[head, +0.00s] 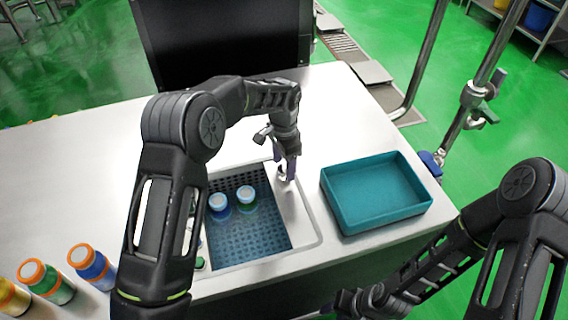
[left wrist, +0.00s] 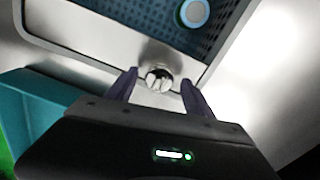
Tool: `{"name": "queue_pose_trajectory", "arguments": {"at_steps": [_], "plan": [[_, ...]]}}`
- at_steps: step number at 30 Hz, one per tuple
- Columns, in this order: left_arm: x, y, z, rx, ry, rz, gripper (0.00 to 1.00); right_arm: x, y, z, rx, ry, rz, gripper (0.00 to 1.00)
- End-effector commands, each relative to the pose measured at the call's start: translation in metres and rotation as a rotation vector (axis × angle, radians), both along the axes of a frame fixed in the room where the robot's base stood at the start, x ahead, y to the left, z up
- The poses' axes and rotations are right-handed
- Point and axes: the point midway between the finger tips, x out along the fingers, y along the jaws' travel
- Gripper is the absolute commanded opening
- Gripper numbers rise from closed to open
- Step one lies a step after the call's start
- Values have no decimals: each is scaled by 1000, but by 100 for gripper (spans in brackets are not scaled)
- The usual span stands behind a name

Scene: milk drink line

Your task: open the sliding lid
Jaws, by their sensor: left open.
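The sliding lid (head: 297,217) is a silvery panel at the right side of a sunken bay in the white counter. It also shows in the left wrist view (left wrist: 95,38). A small round metal knob (left wrist: 158,80) stands on it. My left gripper (head: 287,172) is over the knob, which lies between its two open fingers in the left wrist view (left wrist: 155,88); I cannot tell if they touch it. Left of the lid the bay is uncovered, showing a blue perforated floor (head: 262,238). My right gripper (head: 338,306) is low at the bottom edge; its jaws are unclear.
Two bottles with pale blue caps (head: 218,202) (head: 245,194) stand in the bay. An empty teal tray (head: 345,222) stands right of it. Several orange-capped bottles (head: 88,262) stand at the front left. A black panel (head: 225,40) rises at the back.

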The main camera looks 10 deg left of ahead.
Motion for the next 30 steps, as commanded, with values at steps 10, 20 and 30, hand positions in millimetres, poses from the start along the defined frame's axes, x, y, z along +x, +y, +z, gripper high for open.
{"name": "queue_pose_trajectory", "arguments": {"at_steps": [10,20,30], "plan": [[1,0,46,-1,-5,0,61,0,0,-4,0,0,0,36],[0,-1,77,-1,-1,-1,61,0,0,-6,0,0,0,36],[0,-1,76,-1,-1,-1,61,0,0,-6,0,0,0,36]]}}
